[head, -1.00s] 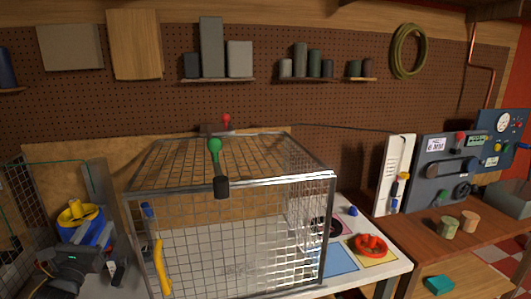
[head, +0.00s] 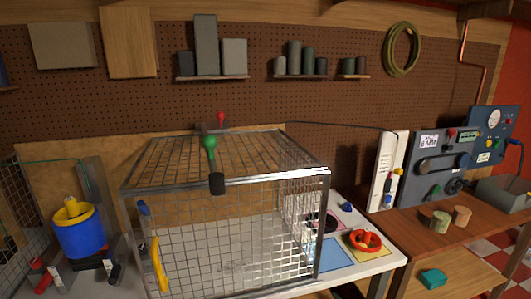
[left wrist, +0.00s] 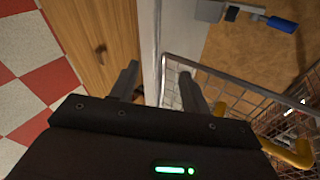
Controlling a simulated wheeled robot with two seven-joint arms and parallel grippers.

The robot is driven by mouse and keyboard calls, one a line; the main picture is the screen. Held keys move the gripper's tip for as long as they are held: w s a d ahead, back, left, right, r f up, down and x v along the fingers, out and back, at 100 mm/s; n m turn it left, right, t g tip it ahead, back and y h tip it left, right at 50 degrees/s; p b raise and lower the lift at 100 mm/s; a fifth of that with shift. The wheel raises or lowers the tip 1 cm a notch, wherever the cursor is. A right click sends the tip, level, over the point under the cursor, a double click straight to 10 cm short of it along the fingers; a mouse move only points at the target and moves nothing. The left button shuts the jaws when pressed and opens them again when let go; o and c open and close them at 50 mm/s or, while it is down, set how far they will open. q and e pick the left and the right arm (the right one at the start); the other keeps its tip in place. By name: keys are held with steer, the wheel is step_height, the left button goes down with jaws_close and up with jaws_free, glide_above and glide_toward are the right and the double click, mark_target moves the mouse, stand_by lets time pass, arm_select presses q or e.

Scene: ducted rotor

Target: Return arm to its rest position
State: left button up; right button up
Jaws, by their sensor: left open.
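My left gripper (left wrist: 159,74) shows in the left wrist view with its two dark fingers apart and nothing between them. It is over the white table's edge (left wrist: 152,40), beside the wire cage. In the head view, neither gripper can be made out. A blue cylinder with a yellow top (head: 79,232) stands at the left of the cage (head: 228,186) in the head view. My right gripper is in neither view.
The cage has a yellow handle (head: 158,265) and a green knob (head: 209,143). A red ring-shaped part (head: 365,241) lies on a yellow square at the right. In the left wrist view, a wooden surface (left wrist: 95,40) and checkered floor (left wrist: 35,75) lie left of the table edge.

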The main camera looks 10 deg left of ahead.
arm_select(q)
steer(key=s+d+f+n+g+h, duration=0.2)
steer(key=s+d+f+n+g, duration=0.15)
steer(key=s+d+n, duration=0.45)
steer(key=s+d+f+n+g+h, duration=0.1)
steer(key=s+d+f+n+g, duration=0.25)
steer(key=s+d+n, duration=0.55)
step_height(320, 180, down, 33)
steer(key=s+a+m+g+b, duration=0.1)
steer(key=s+m+g+b, duration=0.15)
steer(key=b, duration=0.35)
steer(key=s+a+f+b, duration=0.3)
steer(key=s+f+b, duration=0.1)
steer(key=s+f, duration=1.1)
step_height(320, 180, down, 3)
steer(key=shift+s+f+g, duration=0.2)
steer(key=shift+s+g, duration=0.15)
steer(key=shift+s, duration=0.05)
